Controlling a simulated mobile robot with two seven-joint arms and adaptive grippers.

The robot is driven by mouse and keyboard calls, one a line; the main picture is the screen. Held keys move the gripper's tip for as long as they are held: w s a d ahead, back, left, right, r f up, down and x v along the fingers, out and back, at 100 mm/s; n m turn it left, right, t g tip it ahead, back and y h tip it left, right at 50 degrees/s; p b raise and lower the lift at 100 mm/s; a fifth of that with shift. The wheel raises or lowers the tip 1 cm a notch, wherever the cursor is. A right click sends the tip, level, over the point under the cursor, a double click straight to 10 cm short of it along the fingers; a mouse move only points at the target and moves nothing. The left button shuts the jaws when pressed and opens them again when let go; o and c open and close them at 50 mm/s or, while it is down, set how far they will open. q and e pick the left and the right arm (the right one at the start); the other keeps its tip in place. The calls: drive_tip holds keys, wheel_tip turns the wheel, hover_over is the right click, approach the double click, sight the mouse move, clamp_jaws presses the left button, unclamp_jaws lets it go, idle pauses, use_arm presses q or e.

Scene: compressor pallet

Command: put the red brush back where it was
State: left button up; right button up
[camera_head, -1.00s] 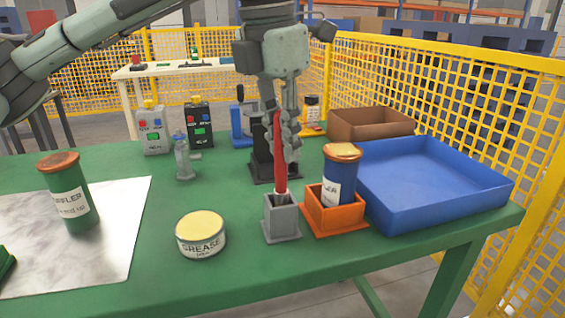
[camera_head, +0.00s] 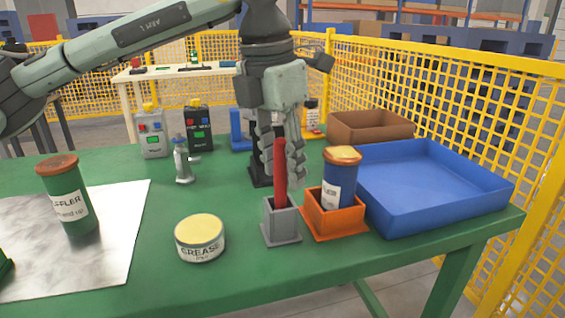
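The red brush (camera_head: 280,172) stands upright with its lower end inside the grey square holder (camera_head: 282,222) on the green table. My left gripper (camera_head: 281,172) reaches down from above, with one finger on each side of the brush's handle. The fingers look spread, with the brush between them; whether either one touches it is hard to tell. The brush's lower end is hidden by the holder's walls. My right gripper is not in view.
An orange holder (camera_head: 335,224) with a blue canister (camera_head: 341,178) stands close to the right of the grey holder. A blue tray (camera_head: 430,205) lies beyond it. A grease tin (camera_head: 200,238) sits to the left, and a small grey device (camera_head: 182,160) stands behind.

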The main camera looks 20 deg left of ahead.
use_arm(q)
drive_tip(key=shift+r, duration=0.15)
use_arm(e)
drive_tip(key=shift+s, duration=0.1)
use_arm(q)
drive_tip(key=shift+r, duration=0.35)
wheel_tip(320, 180, up, 11)
drive_tip(key=s, duration=0.1)
drive_tip(key=shift+s+a+p, duration=0.3)
drive_tip(key=shift+s+a, duration=0.05)
drive_tip(key=shift+a, duration=0.05)
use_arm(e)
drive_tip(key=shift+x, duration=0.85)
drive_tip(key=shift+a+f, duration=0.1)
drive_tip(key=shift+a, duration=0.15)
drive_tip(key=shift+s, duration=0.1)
